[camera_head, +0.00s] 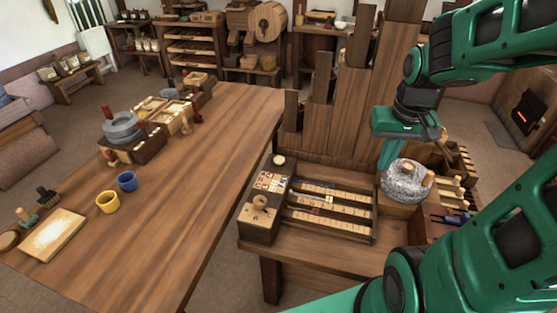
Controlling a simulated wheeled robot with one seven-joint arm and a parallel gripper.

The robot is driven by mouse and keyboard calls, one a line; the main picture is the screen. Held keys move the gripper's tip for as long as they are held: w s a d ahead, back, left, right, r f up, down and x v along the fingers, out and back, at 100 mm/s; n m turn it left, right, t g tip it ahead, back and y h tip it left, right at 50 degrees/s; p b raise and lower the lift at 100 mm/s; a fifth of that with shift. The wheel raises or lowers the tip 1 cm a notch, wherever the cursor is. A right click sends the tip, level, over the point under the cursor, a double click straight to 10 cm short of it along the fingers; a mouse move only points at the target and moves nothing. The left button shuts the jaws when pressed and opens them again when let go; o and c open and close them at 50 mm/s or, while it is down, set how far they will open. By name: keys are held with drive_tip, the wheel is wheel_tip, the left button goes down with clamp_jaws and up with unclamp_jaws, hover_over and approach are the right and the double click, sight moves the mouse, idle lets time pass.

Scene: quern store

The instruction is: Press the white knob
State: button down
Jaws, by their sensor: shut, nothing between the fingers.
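A small round cream-white knob (278,160) sits at the far end of a wooden box (257,229) on the right-hand bench, beyond a patch of coloured tiles (270,182). It looks like the white knob.
A slatted rack (328,208) lies between the box and the quern. Tall stepped wooden boards (340,115) rise behind the bench. The long table (215,140) on the left holds a blue cup (126,181), a yellow cup (107,202) and a grey quern (121,127); its right side is clear.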

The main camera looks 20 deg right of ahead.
drive_tip(key=w+a+f+n+t+y, duration=0.1)
drive_tip(key=w+a+f, duration=0.2)
drive_tip(key=w, duration=0.5)
drive_tip(key=w+a+f+n+t+y, duration=0.15)
drive_tip(key=w+a, duration=0.25)
drive_tip(key=w, duration=0.5)
drive_tip(key=t+y, duration=0.3)
drive_tip(key=t, duration=0.1)
hover_over(282, 160)
wheel_tip(282, 160, down, 3)
drive_tip(key=shift+m, duration=0.25)
drive_tip(key=shift+f, duration=0.15)
drive_tip(key=shift+f, duration=4.25)
drive_tip(key=shift+s+f, duration=0.1)
drive_tip(key=shift+f, duration=0.1)
drive_tip(key=shift+f, duration=0.2)
